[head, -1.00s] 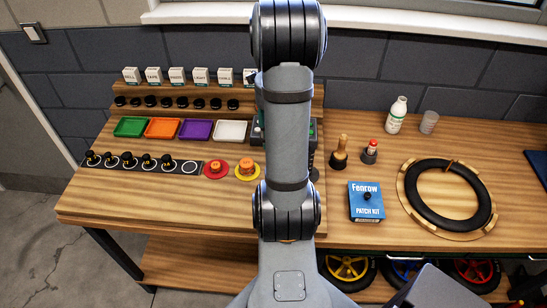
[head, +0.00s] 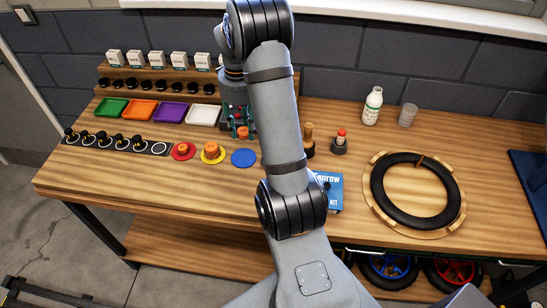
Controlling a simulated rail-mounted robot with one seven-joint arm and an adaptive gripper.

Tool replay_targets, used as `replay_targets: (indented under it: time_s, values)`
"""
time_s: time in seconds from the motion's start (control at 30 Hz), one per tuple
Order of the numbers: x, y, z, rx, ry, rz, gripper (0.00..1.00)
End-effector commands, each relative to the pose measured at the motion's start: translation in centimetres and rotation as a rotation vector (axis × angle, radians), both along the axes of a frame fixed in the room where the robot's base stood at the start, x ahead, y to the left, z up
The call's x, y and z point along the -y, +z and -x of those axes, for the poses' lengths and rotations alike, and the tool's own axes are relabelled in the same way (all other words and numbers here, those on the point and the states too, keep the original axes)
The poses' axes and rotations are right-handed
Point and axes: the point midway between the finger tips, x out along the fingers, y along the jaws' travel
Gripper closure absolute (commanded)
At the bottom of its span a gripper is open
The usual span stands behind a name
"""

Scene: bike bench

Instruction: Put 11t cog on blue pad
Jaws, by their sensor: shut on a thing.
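My gripper (head: 241,130) points down just behind and above the blue pad (head: 244,158). It is shut on a small orange piece, the 11t cog (head: 242,132), held between its fingers. The held cog looks apart from the pad; the exact gap is hard to judge. The blue pad is a bare round disc at the right end of the pad row. My fingers are small in the view and partly hide the cog.
A red pad (head: 183,156) and a yellow pad (head: 212,159), each bearing an orange cog, lie to the left. Behind are coloured trays (head: 170,112). A wooden-handled tool (head: 308,140), a red-capped bottle (head: 340,141) and the blue patch kit (head: 330,190) stand right.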

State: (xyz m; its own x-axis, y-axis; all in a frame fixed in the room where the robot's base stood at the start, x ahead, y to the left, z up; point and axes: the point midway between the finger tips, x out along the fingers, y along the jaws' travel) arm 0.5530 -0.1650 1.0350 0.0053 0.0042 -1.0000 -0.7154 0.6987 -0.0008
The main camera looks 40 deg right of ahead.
Motion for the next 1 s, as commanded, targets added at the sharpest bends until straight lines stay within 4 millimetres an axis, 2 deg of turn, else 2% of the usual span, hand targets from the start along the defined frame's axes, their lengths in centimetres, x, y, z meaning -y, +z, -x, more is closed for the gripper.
replay_targets:
  time_s: [0.27,0.53,0.9,1.0]
  values:
    - [0.0,-0.3,-0.2,-0.004,-0.172,-0.002,0.90]
    - [0.0,-4.9,-0.1,-0.008,-0.195,-0.002,0.90]
    - [0.0,-9.3,-0.1,-0.007,-0.195,-0.003,0.90]
    - [0.0,-9.9,-0.2,-0.004,-0.194,-0.002,0.90]
